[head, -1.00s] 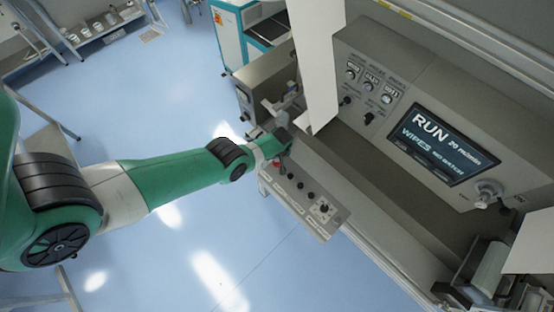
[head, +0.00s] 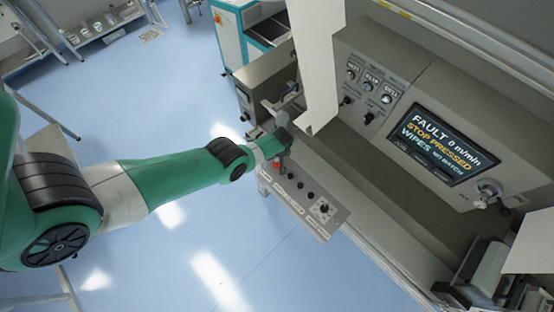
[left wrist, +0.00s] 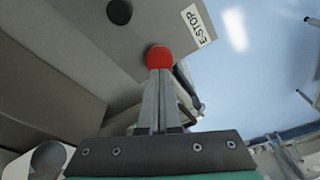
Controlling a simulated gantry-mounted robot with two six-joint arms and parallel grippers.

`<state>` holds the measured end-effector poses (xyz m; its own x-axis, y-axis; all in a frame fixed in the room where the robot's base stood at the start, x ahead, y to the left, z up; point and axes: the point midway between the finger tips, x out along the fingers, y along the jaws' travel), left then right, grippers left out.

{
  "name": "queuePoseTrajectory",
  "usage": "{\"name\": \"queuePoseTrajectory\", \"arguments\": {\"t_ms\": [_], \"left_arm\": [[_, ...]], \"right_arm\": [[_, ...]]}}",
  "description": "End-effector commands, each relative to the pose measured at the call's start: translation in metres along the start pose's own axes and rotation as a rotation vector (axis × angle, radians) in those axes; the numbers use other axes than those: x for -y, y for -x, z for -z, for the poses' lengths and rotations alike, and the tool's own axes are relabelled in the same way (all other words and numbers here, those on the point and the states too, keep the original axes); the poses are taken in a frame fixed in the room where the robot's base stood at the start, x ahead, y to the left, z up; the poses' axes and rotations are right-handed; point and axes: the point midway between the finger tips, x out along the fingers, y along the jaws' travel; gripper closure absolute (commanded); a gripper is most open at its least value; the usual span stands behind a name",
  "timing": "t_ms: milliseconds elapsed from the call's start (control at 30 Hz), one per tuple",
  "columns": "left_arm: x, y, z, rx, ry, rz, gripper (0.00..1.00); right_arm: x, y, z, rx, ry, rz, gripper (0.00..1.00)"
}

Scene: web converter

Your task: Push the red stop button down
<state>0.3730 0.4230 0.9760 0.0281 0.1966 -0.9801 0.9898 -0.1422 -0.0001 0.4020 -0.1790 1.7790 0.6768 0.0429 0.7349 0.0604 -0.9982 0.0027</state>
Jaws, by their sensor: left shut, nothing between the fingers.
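The red stop button (left wrist: 158,57) shows in the left wrist view beside a white label reading E-STOP. It sits on the grey control panel (head: 318,225), which juts out from the machine. In the head view a little red of the button (head: 278,166) shows beside my wrist. My left gripper (left wrist: 159,72) is shut and empty, with its fingertips at the button, seemingly touching it. The machine's screen (head: 443,144) reads FAULT, 0 m/min, STOP PRESSED. My right gripper is not in view.
Several black knobs (head: 300,184) and a dial (head: 323,208) sit along the panel near the button. A white web (head: 318,60) hangs just behind my gripper. The blue floor to the left of the panel is clear.

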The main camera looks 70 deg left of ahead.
Motion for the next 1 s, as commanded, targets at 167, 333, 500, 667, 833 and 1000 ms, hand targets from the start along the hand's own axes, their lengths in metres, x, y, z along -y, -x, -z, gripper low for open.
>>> {"name": "queuePoseTrajectory", "arguments": {"t_ms": [167, 333, 500, 667, 833, 1000], "left_arm": [[0.000, 0.028, 0.006, 0.000, 0.000, 0.000, 1.00], [0.000, 0.048, 0.010, 0.000, 0.000, 0.000, 1.00], [0.000, 0.064, 0.013, 0.000, 0.000, 0.000, 1.00], [0.000, 0.064, 0.013, 0.000, 0.000, 0.000, 1.00], [0.000, 0.063, 0.013, 0.000, 0.000, 0.000, 1.00], [0.000, 0.063, 0.013, 0.000, 0.000, 0.000, 1.00]], "right_arm": [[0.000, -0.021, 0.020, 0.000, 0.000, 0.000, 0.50], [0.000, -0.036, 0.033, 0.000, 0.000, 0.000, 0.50], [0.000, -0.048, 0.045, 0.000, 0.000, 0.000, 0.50], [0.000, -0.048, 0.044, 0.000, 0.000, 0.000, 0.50], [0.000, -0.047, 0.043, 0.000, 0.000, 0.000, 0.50], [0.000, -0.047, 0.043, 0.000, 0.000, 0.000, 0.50]]}}
